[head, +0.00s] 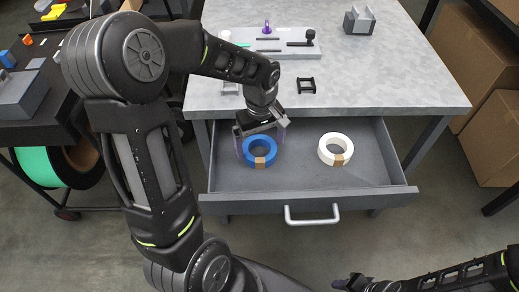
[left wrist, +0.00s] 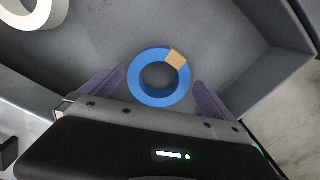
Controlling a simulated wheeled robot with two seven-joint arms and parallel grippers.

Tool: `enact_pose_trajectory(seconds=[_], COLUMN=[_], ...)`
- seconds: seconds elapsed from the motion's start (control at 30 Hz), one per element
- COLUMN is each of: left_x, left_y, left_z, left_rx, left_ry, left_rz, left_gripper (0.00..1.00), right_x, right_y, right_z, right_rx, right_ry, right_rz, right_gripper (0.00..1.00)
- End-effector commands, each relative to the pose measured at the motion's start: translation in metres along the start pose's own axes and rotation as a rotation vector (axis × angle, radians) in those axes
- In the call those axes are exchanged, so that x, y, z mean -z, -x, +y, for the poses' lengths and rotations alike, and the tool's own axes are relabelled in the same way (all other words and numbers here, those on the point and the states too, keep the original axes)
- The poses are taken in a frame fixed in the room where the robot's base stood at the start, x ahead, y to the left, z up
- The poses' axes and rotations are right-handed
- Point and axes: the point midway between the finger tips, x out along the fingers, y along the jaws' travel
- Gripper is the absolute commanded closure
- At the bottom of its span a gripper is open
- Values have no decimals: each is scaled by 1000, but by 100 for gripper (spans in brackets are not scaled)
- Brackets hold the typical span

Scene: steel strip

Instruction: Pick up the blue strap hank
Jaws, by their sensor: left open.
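The blue strap hank (head: 260,151) is a ring with a tan label, lying in the left part of the open grey drawer (head: 300,183). It also shows in the left wrist view (left wrist: 146,91), near the middle, its label at the upper right. My left gripper (head: 262,143) is over the hank, coming from behind and above. In the left wrist view the two purple fingers (left wrist: 158,82) are apart, one on each side of the ring, with nothing gripped. Whether they touch it cannot be told. My right gripper (head: 345,282) is at the bottom edge, far from the drawer; its jaws are unclear.
A white hank (head: 336,149) with a tan label lies to the right in the same drawer; it also shows in the left wrist view (left wrist: 30,12). The table top (head: 400,75) overhangs behind. Cardboard boxes (head: 475,65) stand at right.

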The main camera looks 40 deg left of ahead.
Motion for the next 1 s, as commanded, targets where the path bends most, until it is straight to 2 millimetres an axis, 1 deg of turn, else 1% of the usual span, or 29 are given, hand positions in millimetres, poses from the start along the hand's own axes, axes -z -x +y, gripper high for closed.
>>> enact_pose_trajectory(seconds=[0.03,0.1,0.2,0.8,0.87,1.0], left_x=[-1,0,0,0,0,0], left_y=[-8,-18,-26,-26,-26,-26], left_z=[-1,0,0,0,0,0], left_rx=[4,3,1,-1,-1,-1], left_ry=[1,2,1,1,1,1], left_rz=[-4,-2,-1,0,0,0], left_gripper=[0,0,0,0,4,16], right_x=[0,0,0,0,0,0], right_y=[2,2,2,2,2,2], right_z=[-1,-1,-1,-1,-1,-1], right_rx=[0,0,0,0,0,0], right_ry=[0,0,0,0,0,0], right_rz=[0,0,0,0,0,0], right_gripper=[64,64,64,64,64,64])
